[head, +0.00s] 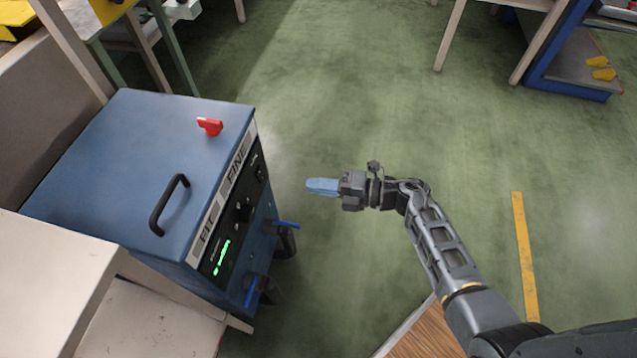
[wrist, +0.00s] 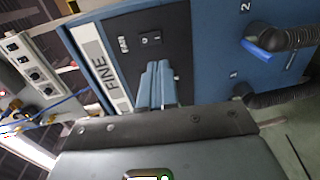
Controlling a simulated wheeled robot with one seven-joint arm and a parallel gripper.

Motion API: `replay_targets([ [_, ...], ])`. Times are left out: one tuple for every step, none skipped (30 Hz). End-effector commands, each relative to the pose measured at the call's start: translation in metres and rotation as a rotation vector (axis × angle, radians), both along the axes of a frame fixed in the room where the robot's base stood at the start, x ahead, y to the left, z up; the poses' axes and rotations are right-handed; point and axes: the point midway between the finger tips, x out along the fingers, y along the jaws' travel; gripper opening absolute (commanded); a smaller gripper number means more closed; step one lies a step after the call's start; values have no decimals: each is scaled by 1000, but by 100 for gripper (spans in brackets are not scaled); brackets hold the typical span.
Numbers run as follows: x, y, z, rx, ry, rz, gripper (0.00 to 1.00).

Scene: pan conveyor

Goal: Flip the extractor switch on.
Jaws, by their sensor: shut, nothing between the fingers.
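The extractor is a blue cabinet (head: 120,150) at the left of the head view, with a dark front panel facing my gripper. In the wrist view a small black rocker switch (wrist: 151,39) sits on that panel beside the label FAN. Whether it is on or off is too small to tell. My gripper (head: 312,186) has pale blue fingers, shut and empty, pointing at the panel with a gap of floor between in the head view. In the wrist view the fingertips (wrist: 158,68) appear just below the switch and hide the panel's lower part.
A red handle (head: 210,126) and a black grab handle (head: 168,205) are on the cabinet top. Hose ports with blue levers (head: 286,225) stick out low on the front. A pale table (head: 60,280) stands at the near left. Green floor right of the cabinet is open.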

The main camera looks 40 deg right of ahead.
Motion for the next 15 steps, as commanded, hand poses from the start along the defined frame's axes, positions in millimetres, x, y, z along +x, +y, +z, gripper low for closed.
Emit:
replay_targets([
  [9,6,-3,0,-1,2,0],
  [14,10,-3,0,-1,3,0],
  [20,14,-4,0,-1,3,0],
  [25,18,-5,1,-2,3,0],
  [30,21,-6,1,-2,2,0],
  [36,26,-7,1,-2,3,0],
  [41,29,-8,0,-1,1,0],
  [45,33,-9,0,-1,3,0],
  [51,37,-9,0,-1,1,0],
  [56,40,-10,0,-1,2,0],
  [60,43,-11,-1,-2,1,0],
  [65,47,-11,0,-1,1,0],
  [68,49,-12,1,-1,1,0],
  [71,52,-12,1,-1,1,0],
  [75,54,-13,1,-1,1,0],
])
